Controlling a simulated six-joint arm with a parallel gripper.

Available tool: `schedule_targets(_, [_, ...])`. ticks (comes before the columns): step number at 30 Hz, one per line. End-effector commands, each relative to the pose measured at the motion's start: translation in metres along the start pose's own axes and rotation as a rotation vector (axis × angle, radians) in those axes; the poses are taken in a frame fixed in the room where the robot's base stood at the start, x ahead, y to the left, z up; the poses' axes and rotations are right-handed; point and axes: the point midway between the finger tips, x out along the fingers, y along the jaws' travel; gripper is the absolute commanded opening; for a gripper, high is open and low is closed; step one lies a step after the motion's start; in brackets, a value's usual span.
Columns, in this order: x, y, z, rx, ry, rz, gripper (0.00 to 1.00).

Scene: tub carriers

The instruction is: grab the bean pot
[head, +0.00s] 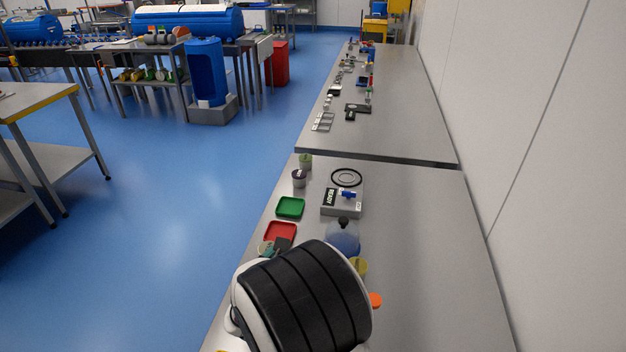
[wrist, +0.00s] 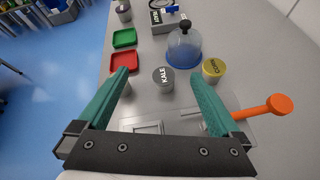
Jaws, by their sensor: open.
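Several small lidded pots stand on the steel bench. In the wrist view, a grey-lidded pot marked KALE (wrist: 163,78) stands ahead between my fingers. A yellow-lidded pot (wrist: 213,68) is to its right; its label is too small to read surely. It also shows in the head view (head: 358,267). Another pot is mostly hidden behind my left finger. A dark-lidded pot (head: 299,176) and a green-topped pot (head: 305,160) stand farther off. I cannot tell which one is the bean pot. My gripper (wrist: 158,73) is open and empty, its teal fingers spread wide.
A red tray (wrist: 124,38) and a green tray (head: 290,207) lie along the left edge. A clear blue dome with a black knob (wrist: 184,50) stands beyond the pots. An orange-ended tool (wrist: 278,105) is at right. A grey scale-like box (head: 342,200) is farther back.

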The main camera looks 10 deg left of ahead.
Motion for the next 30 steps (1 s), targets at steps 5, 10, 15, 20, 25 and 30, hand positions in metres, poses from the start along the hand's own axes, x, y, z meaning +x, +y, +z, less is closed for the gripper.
schedule_targets(5, [-0.003, 0.066, -0.069, -0.330, 0.047, 0.230, 1.00])
schedule_targets(10, [0.034, 0.077, -0.077, -0.353, 0.048, 0.245, 1.00])
schedule_targets(15, [0.079, 0.087, -0.080, -0.350, 0.047, 0.244, 1.00])
schedule_targets(20, [0.098, 0.091, -0.081, -0.348, 0.047, 0.244, 1.00])
schedule_targets(25, [0.132, 0.093, -0.084, -0.348, 0.047, 0.242, 1.00])
schedule_targets(30, [0.149, 0.098, -0.085, -0.346, 0.047, 0.242, 1.00])
